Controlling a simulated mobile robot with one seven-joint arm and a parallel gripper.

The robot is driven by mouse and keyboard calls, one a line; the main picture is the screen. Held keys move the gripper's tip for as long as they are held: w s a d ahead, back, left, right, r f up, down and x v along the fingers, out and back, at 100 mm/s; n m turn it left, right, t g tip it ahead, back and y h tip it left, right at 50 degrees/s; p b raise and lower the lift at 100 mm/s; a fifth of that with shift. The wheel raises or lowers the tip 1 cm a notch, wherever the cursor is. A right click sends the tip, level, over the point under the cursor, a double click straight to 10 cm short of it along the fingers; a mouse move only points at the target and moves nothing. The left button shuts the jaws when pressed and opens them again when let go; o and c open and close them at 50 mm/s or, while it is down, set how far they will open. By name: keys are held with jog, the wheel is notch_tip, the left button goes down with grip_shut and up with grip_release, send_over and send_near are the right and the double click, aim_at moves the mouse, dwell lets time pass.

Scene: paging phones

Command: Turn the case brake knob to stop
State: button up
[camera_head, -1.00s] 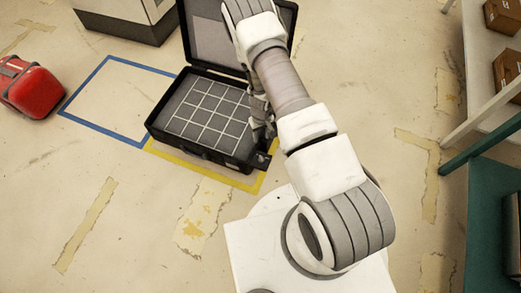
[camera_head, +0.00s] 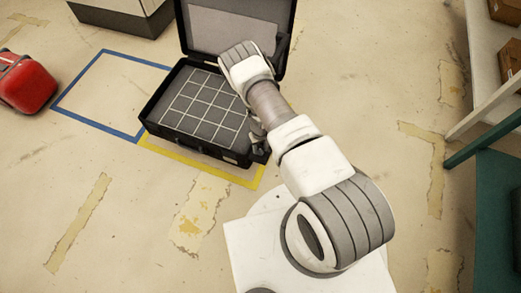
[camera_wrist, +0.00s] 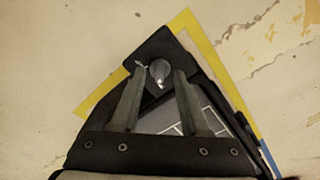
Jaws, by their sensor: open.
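The open black case (camera_head: 205,112) lies on the floor with its lid up at the back and a grid-lined inside. In the wrist view, a black corner piece of the case (camera_wrist: 146,48) carries a small grey brake knob (camera_wrist: 159,72). My gripper (camera_wrist: 156,76) is open, with its two fingers either side of the knob or just short of it. I cannot tell whether they touch it. In the head view my arm hides part of the case's right side, and my gripper (camera_head: 259,148) is only partly visible at the front right corner.
Yellow tape (camera_head: 205,172) edges the case and a blue tape square (camera_head: 97,117) lies to its left. A red case (camera_head: 25,84) stands at far left. A shelf with brown boxes (camera_head: 508,63) and a teal table (camera_head: 497,215) are at right. The floor in front is clear.

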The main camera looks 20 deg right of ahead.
jog(key=shift+f, duration=0.25)
grip_shut()
